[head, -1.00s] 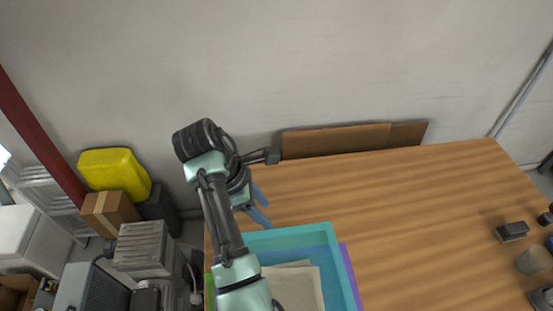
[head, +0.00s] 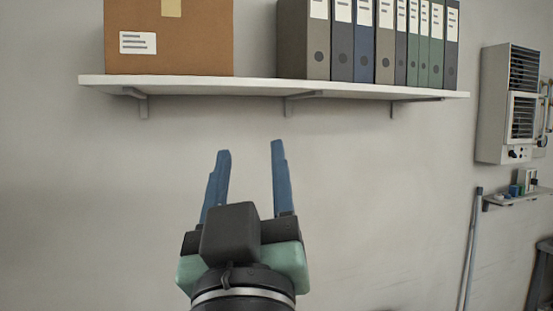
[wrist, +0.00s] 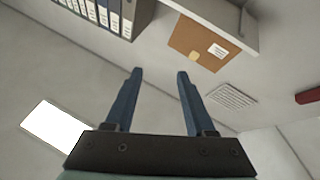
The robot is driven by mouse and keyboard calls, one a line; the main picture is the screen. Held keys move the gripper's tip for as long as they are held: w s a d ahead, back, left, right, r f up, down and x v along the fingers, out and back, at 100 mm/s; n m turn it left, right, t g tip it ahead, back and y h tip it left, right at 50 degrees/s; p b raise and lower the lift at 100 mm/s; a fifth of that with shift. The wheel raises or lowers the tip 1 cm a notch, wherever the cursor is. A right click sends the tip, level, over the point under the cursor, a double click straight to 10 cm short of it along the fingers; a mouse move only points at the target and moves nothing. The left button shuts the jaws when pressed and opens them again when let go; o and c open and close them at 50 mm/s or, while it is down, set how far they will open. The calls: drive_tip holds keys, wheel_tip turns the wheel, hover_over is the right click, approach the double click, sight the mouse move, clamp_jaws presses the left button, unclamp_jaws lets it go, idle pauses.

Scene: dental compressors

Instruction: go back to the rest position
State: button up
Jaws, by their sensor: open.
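My gripper (head: 250,148) is raised in front of the bare wall in the head view, its two blue fingers pointing up and spread apart with nothing between them. In the wrist view my gripper (wrist: 160,73) also shows open and empty, with the ceiling and shelf beyond it. The table is out of view in both current frames.
A white wall shelf (head: 270,88) lies above my gripper and carries a cardboard box (head: 168,38) and several binders (head: 368,40). A grey heater unit (head: 508,104) hangs at the right above a small shelf (head: 516,198). The wall around the gripper is clear.

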drive_tip(key=s+d+r+m+t+h, duration=0.1)
drive_tip(key=s+d+r+m+t, duration=0.1)
drive_tip(key=s+r, duration=0.3)
drive_tip(key=s+m+t, duration=0.1)
drive_tip(key=s, duration=0.2)
drive_tip(key=shift+d+r, duration=0.25)
drive_tip(key=shift+r, duration=0.15)
wheel_tip(320, 180, down, 5)
drive_tip(key=b, duration=0.4)
drive_tip(key=shift+w+r+b, duration=0.1)
drive_tip(key=shift+r+b, duration=0.05)
drive_tip(key=shift+b, duration=0.15)
